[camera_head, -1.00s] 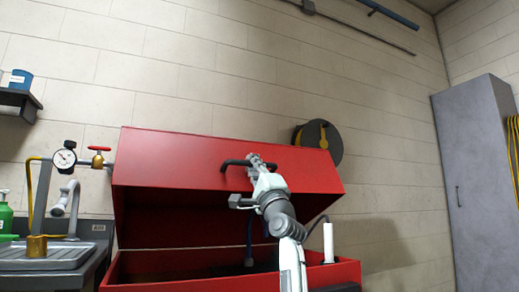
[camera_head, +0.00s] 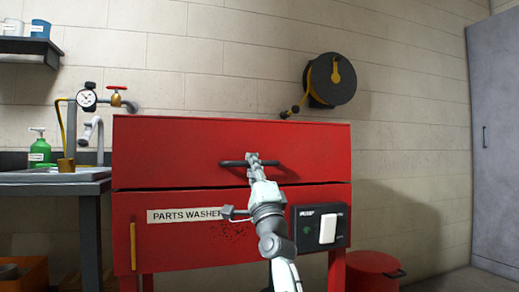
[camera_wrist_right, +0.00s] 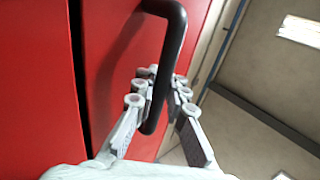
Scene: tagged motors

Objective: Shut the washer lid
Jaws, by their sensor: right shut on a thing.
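The red washer lid (camera_head: 190,150) is down over the red washer body (camera_head: 165,245), with a thin dark seam between them. Its inside no longer shows. The wrist view shows the lid (camera_wrist_right: 120,55) beside the body (camera_wrist_right: 30,90), with a dark gap between; I cannot tell whether they touch. My right gripper (camera_head: 252,161) is at the black bar handle (camera_head: 232,164) on the lid's front. In the wrist view its fingers (camera_wrist_right: 160,92) are shut on either side of the handle (camera_wrist_right: 178,30). My left gripper is not in view.
A black switch box (camera_head: 308,228) is on the washer front, right of my arm. A red bin (camera_head: 370,268) stands at the lower right. A sink bench (camera_head: 60,188) with a green bottle (camera_head: 40,150) stands left. A hose reel (camera_head: 331,80) hangs behind.

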